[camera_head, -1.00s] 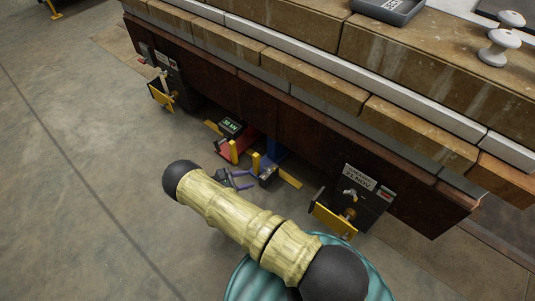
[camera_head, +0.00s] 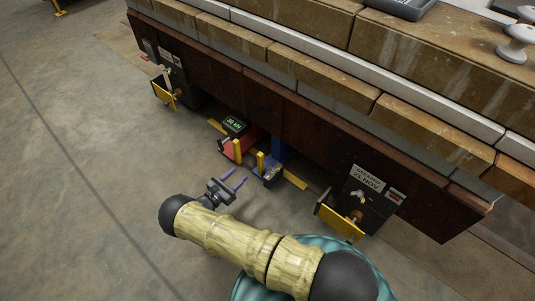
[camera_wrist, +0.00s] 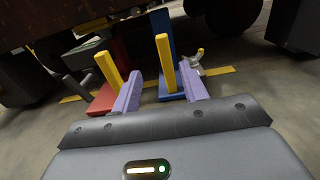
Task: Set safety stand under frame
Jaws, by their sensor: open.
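A blue stand (camera_head: 279,151) with a yellow upright bar is beneath the edge of the rust-brown frame (camera_head: 310,134). It also shows in the wrist view (camera_wrist: 162,45), ahead of my fingers. A red unit (camera_head: 228,149) with a yellow bar and a green-lit display stands just left of it, and shows in the wrist view (camera_wrist: 102,101). My gripper (camera_head: 236,181) is open with purple fingers, low over the floor in front of both. In the wrist view the gap between my fingertips (camera_wrist: 160,80) faces the blue stand, with nothing held. I cannot tell whether the stand touches the frame.
A dark box with a yellow plate (camera_head: 340,222) hangs at the frame's right, and another yellow-plated box (camera_head: 165,95) at its left. Yellow floor marking (camera_head: 295,180) runs beside the stand. The concrete floor (camera_head: 90,170) at left is clear.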

